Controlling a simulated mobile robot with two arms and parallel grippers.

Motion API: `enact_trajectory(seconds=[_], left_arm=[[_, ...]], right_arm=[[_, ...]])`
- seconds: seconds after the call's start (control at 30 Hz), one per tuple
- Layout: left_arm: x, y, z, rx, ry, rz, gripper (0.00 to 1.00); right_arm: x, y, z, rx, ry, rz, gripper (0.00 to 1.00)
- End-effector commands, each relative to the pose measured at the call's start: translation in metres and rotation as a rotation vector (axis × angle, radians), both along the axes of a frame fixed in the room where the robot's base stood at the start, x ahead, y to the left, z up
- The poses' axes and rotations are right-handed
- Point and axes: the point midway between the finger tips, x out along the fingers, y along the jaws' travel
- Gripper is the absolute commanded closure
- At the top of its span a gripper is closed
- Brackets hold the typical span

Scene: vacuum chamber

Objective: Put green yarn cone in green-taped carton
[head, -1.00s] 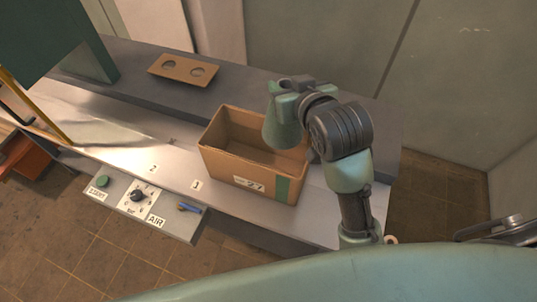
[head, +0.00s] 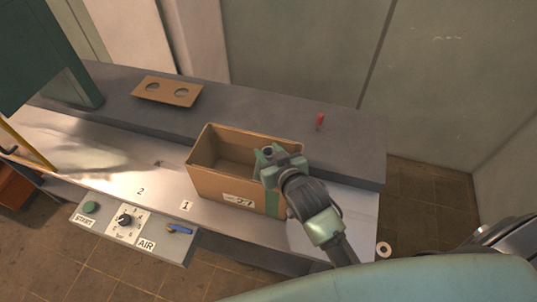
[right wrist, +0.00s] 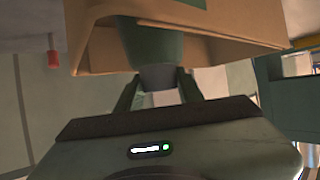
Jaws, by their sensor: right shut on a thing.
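The open cardboard carton (head: 215,187) stands on the metal bench, with a strip of green tape (head: 273,204) on its front right and a label reading 27. The visible left part of its inside is bare. My right gripper (head: 270,156) is at the carton's front right rim and covers that corner. In the right wrist view it is shut on the dark tip of the green yarn cone (right wrist: 150,48), whose wide part points away and overlaps the carton's rim (right wrist: 210,28). The cone is mostly hidden in the head view; I cannot tell whether it is inside the carton. My left gripper is not seen.
A raised grey shelf (head: 240,120) runs behind the carton, with a brown plate with two holes (head: 167,92) and a small red-topped item (head: 320,120). A control panel (head: 130,222) juts from the bench front. Bare bench lies left of the carton.

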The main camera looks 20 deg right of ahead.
Motion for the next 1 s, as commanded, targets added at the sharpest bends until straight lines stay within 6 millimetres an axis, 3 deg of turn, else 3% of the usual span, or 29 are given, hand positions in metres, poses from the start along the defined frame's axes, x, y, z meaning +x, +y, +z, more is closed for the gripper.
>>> enact_trajectory(seconds=[0.13, 0.9, 0.93, 1.0], left_arm=[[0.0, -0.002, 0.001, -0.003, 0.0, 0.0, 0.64], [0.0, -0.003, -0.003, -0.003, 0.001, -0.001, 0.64], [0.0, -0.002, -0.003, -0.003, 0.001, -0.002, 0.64], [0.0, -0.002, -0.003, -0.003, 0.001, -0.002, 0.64]], right_arm=[[0.0, 0.0, -0.012, 0.0, -0.004, 0.0, 1.0], [0.001, 0.0, -0.024, 0.001, -0.005, 0.001, 1.0], [0.0, 0.0, -0.026, 0.0, -0.001, 0.0, 0.58], [0.0, 0.0, -0.026, 0.0, -0.001, 0.0, 0.42]])
